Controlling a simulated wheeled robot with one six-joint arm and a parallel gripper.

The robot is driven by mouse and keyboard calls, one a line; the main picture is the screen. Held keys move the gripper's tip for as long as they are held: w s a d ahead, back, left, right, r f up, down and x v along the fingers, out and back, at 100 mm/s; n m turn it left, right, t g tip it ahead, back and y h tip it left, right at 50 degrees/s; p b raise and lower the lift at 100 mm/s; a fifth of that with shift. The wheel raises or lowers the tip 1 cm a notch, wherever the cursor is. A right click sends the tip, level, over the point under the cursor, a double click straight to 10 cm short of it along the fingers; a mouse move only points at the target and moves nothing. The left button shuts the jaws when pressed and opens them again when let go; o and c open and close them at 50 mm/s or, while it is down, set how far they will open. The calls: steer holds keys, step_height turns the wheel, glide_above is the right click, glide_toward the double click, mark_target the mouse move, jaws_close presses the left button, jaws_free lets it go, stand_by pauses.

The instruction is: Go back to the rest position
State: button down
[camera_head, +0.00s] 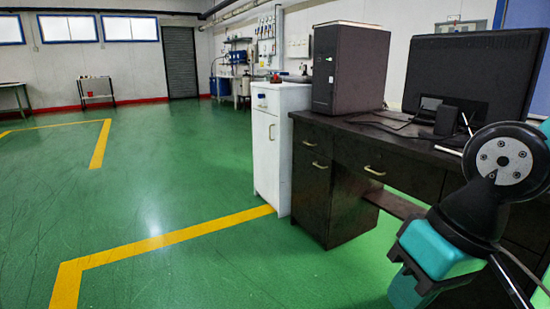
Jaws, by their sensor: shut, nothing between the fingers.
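My arm shows at the right edge, in teal and dark grey with a round grey joint cap. It is folded close in front of the dark desk (425,147). My gripper is not in view, so its fingers cannot be seen. No object that the task handles shows in this view.
Green floor (150,185) with yellow lines is clear to the left. A small side table (97,97) stands far back.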

steer(key=s+n, duration=0.3)
steer(key=s, duration=0.2)
step_height(320, 180, up, 32)
steer(key=p, duration=3.1)
steer(key=shift+w+a+g+p, duration=0.15)
steer(key=shift+a+g+p, duration=0.2)
steer(key=shift+g+p, duration=0.05)
